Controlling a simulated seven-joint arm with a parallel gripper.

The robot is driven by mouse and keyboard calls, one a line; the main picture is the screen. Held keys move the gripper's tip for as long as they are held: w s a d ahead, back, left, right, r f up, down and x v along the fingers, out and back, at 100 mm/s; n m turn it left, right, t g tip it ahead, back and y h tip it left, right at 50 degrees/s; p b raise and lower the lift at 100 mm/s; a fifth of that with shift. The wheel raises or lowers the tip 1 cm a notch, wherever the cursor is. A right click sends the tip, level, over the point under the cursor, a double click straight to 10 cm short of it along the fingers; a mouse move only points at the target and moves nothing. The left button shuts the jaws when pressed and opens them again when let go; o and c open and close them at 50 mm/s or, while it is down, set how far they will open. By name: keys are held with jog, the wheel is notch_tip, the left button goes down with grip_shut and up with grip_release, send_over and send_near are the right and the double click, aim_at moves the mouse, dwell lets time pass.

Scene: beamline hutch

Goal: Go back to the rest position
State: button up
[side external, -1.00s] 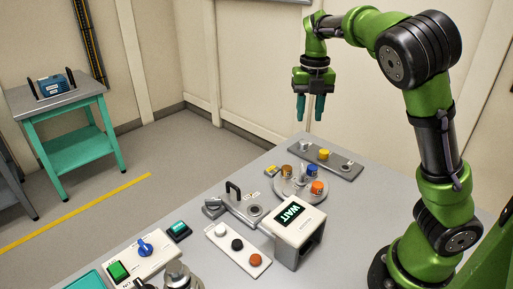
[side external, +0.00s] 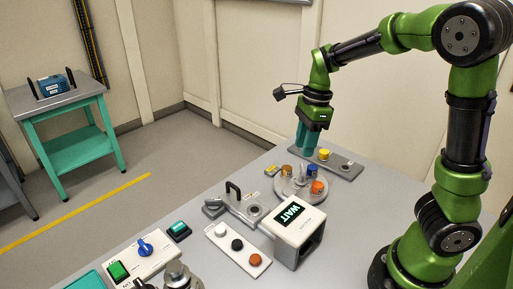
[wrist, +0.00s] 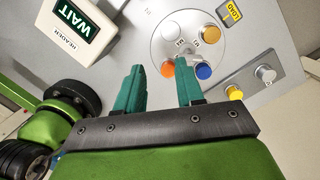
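My gripper (side external: 304,146) hangs fingers-down over the back part of the grey table, just above and behind the round carousel (side external: 292,196) as seen from the side. Its two teal fingers are apart with nothing between them, as the wrist view (wrist: 159,66) shows. In the wrist view the carousel (wrist: 215,58) lies beyond the fingertips. It carries an orange (wrist: 167,69), a blue (wrist: 204,71), a white (wrist: 170,31) and a brown-gold sample (wrist: 211,34). The rest position itself is not marked in any view.
A grey plate with a yellow knob (side external: 324,154) and a metal knob lies right behind the carousel. The white reader (side external: 298,240) showing WAIT stands in front. A button strip (side external: 238,250) and control box (side external: 140,256) are nearer. Free air lies above the table.

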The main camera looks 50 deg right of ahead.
jog(key=s+a+r+n+t, duration=0.6)
jog(key=s+a+n, duration=0.3)
jog(key=n, duration=1.1)
jog(key=shift+s+a+r+n+t, duration=0.3)
jog(key=shift+s+r+t, duration=0.1)
jog(key=shift+s+r, duration=0.35)
